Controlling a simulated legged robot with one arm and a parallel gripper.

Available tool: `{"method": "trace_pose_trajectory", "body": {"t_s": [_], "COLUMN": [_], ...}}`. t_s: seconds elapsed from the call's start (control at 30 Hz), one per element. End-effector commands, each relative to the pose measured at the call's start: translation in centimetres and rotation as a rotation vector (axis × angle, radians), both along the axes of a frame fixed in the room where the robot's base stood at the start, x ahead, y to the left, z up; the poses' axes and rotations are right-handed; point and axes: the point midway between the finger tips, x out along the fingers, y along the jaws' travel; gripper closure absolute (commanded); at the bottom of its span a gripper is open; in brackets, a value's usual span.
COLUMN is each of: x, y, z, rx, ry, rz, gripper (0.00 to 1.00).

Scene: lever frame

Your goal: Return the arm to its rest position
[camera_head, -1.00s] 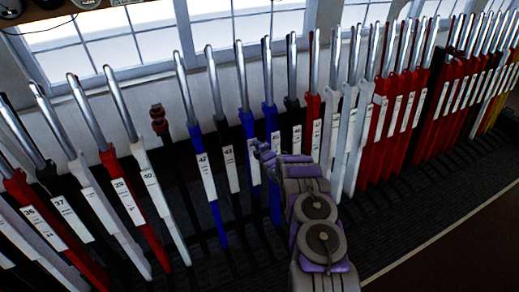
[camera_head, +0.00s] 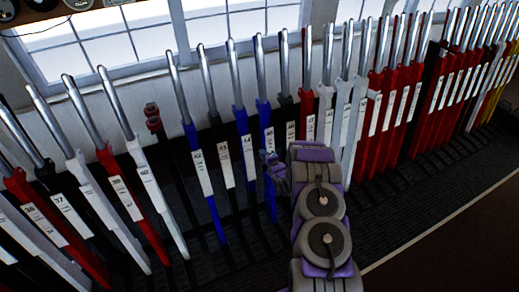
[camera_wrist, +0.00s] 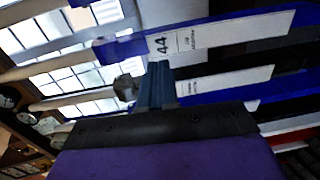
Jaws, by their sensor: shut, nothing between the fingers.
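My arm, purple and grey, reaches up from the bottom centre of the head view. My gripper (camera_head: 269,160) is at its end, small and partly hidden by the arm, in front of the blue levers. In the wrist view my gripper (camera_wrist: 155,85) is shut and empty, close to the white label of lever 44 (camera_wrist: 205,37). I cannot tell whether it touches a lever. The blue lever 42 (camera_head: 208,195) stands just left of it in the head view.
A long row of levers in red, blue, black and white crosses the head view, with close-set red levers (camera_head: 395,110) on the right. Windows (camera_head: 230,22) are behind. The dark floor (camera_head: 450,240) at lower right is clear.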

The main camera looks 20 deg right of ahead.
Motion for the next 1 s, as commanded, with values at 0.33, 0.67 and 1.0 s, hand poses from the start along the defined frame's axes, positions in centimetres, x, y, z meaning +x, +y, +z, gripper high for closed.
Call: {"method": "trace_pose_trajectory", "body": {"t_s": [0.33,0.67,1.0], "x": [-1.3,-1.3,-0.9], "y": [0.0,-0.1,0.6], "z": [0.3,0.3,5.0], "rx": [0.0,0.002,0.099], "ry": [-0.002,0.0,0.154], "rz": [0.001,0.0,-0.067], "gripper": [1.0,1.0,1.0]}}
